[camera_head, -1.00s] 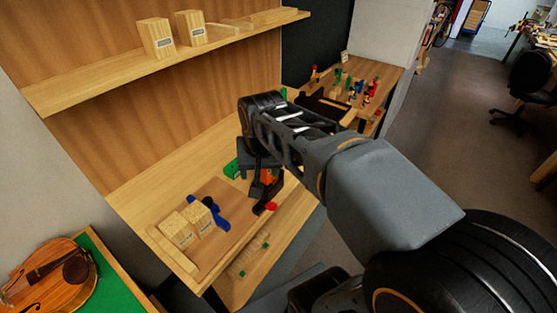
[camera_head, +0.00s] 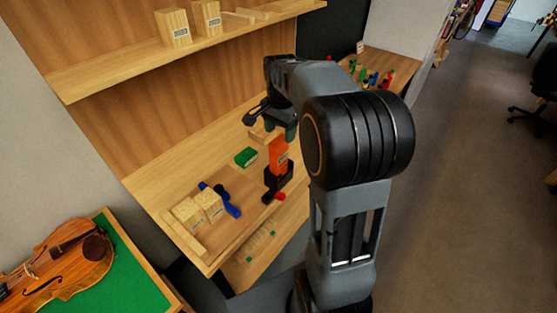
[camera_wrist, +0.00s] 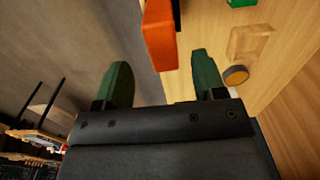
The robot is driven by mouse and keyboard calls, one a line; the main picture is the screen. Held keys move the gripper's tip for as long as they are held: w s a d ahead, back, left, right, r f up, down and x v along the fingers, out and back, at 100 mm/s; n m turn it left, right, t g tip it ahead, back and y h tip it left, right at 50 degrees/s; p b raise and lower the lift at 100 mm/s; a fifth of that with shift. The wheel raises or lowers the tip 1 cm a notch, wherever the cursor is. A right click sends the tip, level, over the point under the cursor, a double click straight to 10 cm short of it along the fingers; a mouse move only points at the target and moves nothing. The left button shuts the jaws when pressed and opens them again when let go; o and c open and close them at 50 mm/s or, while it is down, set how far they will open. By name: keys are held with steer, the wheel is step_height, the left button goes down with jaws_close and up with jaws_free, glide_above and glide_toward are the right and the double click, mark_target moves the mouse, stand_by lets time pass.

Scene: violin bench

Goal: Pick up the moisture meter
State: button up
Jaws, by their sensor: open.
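An orange block-shaped device with a small label, which looks like the moisture meter (camera_head: 278,154), stands upright on the bench in a black holder (camera_head: 274,186). In the wrist view, the orange body (camera_wrist: 160,36) shows at the top, in front of the fingertips and between them across the picture. My gripper (camera_wrist: 162,76) is open and empty, its two dark green fingers apart. In the head view, my gripper (camera_head: 289,131) is close to the device's top, partly hidden by my arm.
A green box (camera_head: 246,157), a blue tool (camera_head: 228,203) and wooden blocks (camera_head: 188,214) lie on the bench (camera_head: 150,180). A shelf (camera_head: 110,80) runs above. A violin (camera_head: 60,262) lies on a green mat at lower left. Open floor lies to the right.

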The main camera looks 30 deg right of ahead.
mark_target(279, 140)
steer(key=shift+a+f+p, duration=0.15)
steer(key=shift+f+p, duration=0.3)
steer(key=shift+f, duration=2.6)
steer(key=shift+w, duration=0.1)
jaws_close()
